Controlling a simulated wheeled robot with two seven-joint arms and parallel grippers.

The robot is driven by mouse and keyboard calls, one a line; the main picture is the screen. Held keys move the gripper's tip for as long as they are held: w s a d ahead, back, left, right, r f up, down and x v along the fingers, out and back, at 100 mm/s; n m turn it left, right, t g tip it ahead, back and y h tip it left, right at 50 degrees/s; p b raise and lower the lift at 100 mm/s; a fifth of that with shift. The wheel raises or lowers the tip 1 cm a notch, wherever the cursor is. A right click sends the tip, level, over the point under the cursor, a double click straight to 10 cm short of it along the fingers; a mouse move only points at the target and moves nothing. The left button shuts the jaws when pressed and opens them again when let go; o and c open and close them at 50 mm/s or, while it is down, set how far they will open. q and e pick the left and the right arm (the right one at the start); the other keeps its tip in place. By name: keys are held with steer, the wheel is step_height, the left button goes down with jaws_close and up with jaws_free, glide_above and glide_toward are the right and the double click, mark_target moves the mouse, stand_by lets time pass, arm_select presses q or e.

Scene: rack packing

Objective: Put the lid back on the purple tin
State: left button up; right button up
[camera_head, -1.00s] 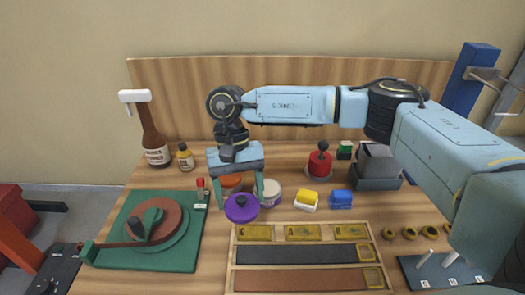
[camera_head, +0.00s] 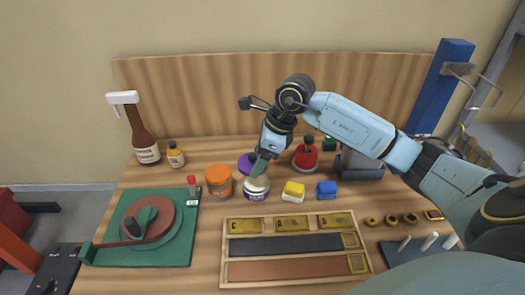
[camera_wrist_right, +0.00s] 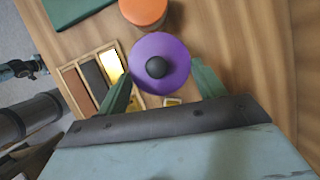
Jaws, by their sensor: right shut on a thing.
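The purple lid (camera_head: 246,161) has a dark round knob, clear in the right wrist view (camera_wrist_right: 174,48). My right gripper (camera_head: 258,166) has its green fingers shut on the lid's rim from two sides, and it shows in the right wrist view (camera_wrist_right: 160,72). The purple tin (camera_head: 256,194) is a short white jar with a purple label and a pale top, standing on the bench. In the head view the lid appears just above and behind the tin, partly covered by a finger. The tin is not made out in the wrist view. My left gripper is not in view.
An orange-lidded tin (camera_head: 219,182) stands close left of the purple tin. Yellow (camera_head: 293,192) and blue (camera_head: 327,190) blocks lie to the right, and a red object (camera_head: 306,157) stands behind. The wooden tray (camera_head: 226,262) lies in front; a green turntable base (camera_head: 115,245) is left.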

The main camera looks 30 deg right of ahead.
steer(key=shift+d+m, duration=0.4)
steer(key=shift+d, duration=0.05)
steer(key=shift+f, duration=0.1)
steer(key=shift+f+b, duration=2.25)
steer(key=shift+f, duration=0.8)
steer(key=shift+r, duration=0.1)
steer(key=shift+f+b, duration=0.25)
steer(key=shift+b, duration=0.3)
steer(key=o, duration=1.2)
steer(key=shift+c, duration=0.2)
steer(key=shift+r, duration=0.1)
